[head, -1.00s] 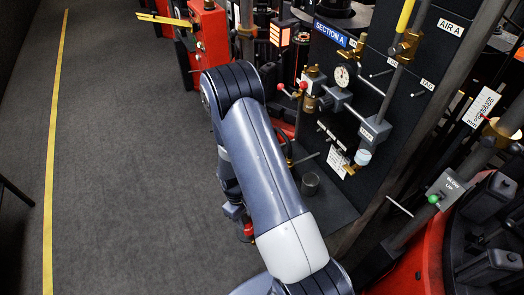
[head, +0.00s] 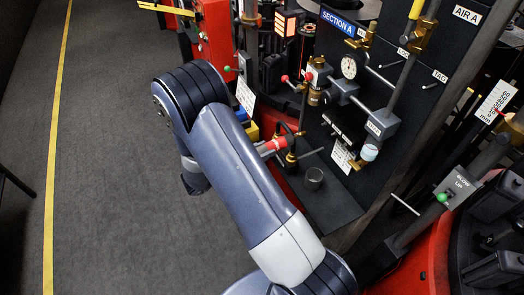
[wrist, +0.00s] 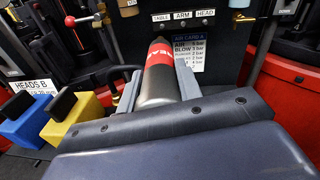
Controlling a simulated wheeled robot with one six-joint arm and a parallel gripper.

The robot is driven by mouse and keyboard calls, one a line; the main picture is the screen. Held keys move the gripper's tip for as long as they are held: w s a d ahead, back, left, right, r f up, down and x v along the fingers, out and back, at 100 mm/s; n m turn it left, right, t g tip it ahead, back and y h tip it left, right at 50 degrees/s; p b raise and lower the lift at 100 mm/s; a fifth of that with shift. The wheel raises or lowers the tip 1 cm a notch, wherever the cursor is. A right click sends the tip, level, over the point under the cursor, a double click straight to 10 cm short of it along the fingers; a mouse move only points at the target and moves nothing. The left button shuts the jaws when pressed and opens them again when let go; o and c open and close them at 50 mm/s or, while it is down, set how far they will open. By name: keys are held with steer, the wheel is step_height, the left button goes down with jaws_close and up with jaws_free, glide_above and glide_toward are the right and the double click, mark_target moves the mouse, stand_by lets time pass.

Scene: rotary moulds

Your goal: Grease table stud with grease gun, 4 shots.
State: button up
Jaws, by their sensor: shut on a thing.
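The grease gun, a dark cylinder with a red band (wrist: 157,58), lies between the two grey fingers of my gripper (wrist: 159,76) in the wrist view. My gripper is shut on it, and its far end points toward the dark panel. In the head view the gun's red part (head: 274,145) shows just right of my arm; my gripper is hidden there. A TABLE label (wrist: 161,17) sits beside ARM and HEAD labels on the panel, beyond the gun's far end. I cannot make out the table stud itself, nor whether the gun touches anything.
Blue (wrist: 23,118) and yellow (wrist: 74,120) blocks stand left of the gun, close to the fingers. A red-knobbed lever (wrist: 70,21) is at upper left. The floor (head: 110,200) left of my arm is clear.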

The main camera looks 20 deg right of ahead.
mark_target(292, 137)
steer(key=shift+w+d+r, duration=0.1)
steer(key=shift+d, duration=1.5)
steer(key=shift+w+d, duration=0.1)
steer(key=shift+d, duration=1.5)
steer(key=shift+r, duration=0.15)
